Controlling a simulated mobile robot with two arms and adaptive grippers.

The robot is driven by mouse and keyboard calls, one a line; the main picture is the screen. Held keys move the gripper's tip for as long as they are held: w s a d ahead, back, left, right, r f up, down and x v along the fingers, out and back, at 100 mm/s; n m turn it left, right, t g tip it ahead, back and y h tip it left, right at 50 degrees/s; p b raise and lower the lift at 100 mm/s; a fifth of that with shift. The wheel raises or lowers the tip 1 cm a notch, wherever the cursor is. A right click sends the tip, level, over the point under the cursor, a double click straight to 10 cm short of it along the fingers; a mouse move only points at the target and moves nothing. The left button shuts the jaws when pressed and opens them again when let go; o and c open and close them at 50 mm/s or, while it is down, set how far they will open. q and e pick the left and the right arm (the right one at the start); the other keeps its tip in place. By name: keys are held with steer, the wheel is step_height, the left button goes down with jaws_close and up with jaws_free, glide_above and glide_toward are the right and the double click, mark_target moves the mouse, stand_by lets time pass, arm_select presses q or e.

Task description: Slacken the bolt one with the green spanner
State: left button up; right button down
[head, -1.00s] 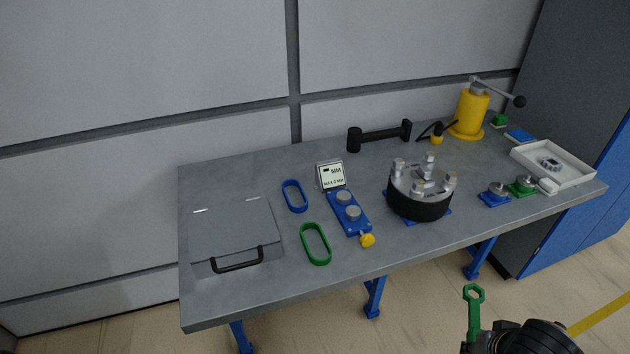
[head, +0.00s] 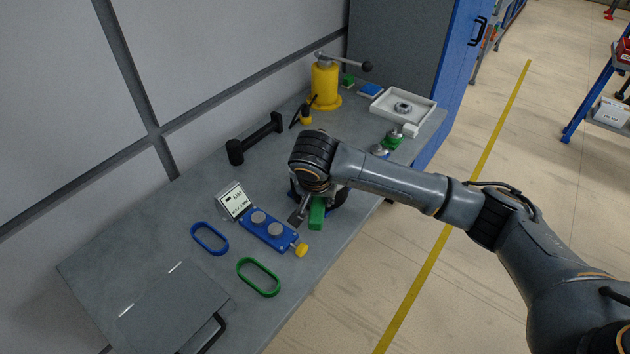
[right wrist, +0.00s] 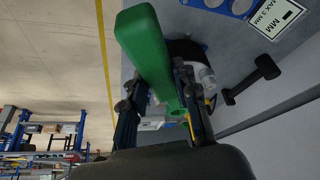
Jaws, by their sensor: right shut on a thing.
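My right gripper (head: 306,208) is shut on the green spanner (head: 316,213) above the table. Its thick green handle also shows in the right wrist view (right wrist: 145,50), between the two fingers. The spanner's far end is hidden in both views. The round black bolt fixture (head: 339,199) stands behind my right gripper and is mostly covered by it. In the right wrist view its dark side and a pale post (right wrist: 208,76) show past the spanner. I cannot make out bolt one or whether the spanner touches it. My left gripper is out of view.
On the grey table (head: 330,255) lie a blue plate with two round studs (head: 270,228), a green ring (head: 258,277), a blue ring (head: 209,238) and a small sign (head: 234,200). A black bar (head: 256,140), yellow lever device (head: 325,84) and white tray (head: 425,112) stand behind.

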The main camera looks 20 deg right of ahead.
steer(key=shift+s+a+r, duration=0.1)
steer(key=shift+s+a, duration=0.1)
steer(key=shift+s+r, duration=0.1)
steer(key=shift+d+f+p, duration=0.1)
steer(key=shift+f+p, duration=0.35)
steer(key=shift+f, duration=0.05)
step_height(320, 180, down, 2)
steer(key=shift+f+b, duration=0.25)
steer(key=shift+b, duration=0.1)
steer(key=shift+f, duration=0.4)
steer(key=shift+p, duration=0.5)
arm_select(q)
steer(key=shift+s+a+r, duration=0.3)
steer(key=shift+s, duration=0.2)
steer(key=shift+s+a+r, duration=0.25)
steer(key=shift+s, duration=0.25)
